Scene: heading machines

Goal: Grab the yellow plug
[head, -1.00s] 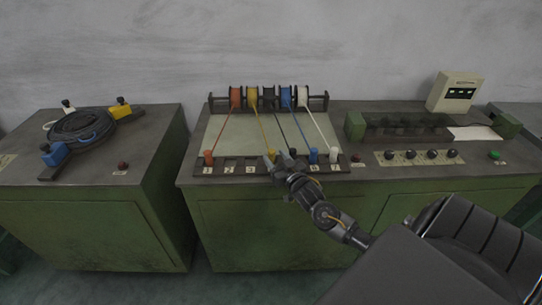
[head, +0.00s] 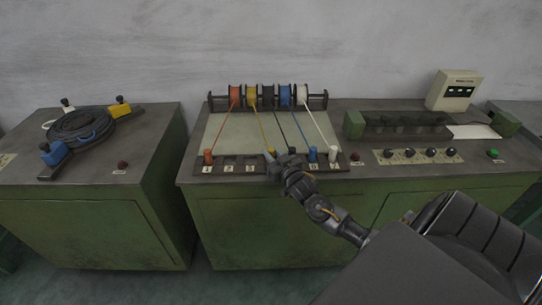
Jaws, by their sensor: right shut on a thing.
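The yellow cable (head: 260,127) runs down from the yellow spool (head: 252,97) to my right gripper (head: 271,156). The gripper is shut on the yellow plug (head: 270,151) at the front strip of the middle bench. Only a little of the plug shows, as the gripper covers the rest. I cannot tell whether the plug is still seated in the strip. My left gripper is not in view.
An orange plug (head: 208,157) stands at the strip's left end, with blue (head: 313,154) and white (head: 334,154) plugs at its right. A coiled black cable (head: 82,125) lies on the left bench. A control box (head: 455,91) stands at the back right.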

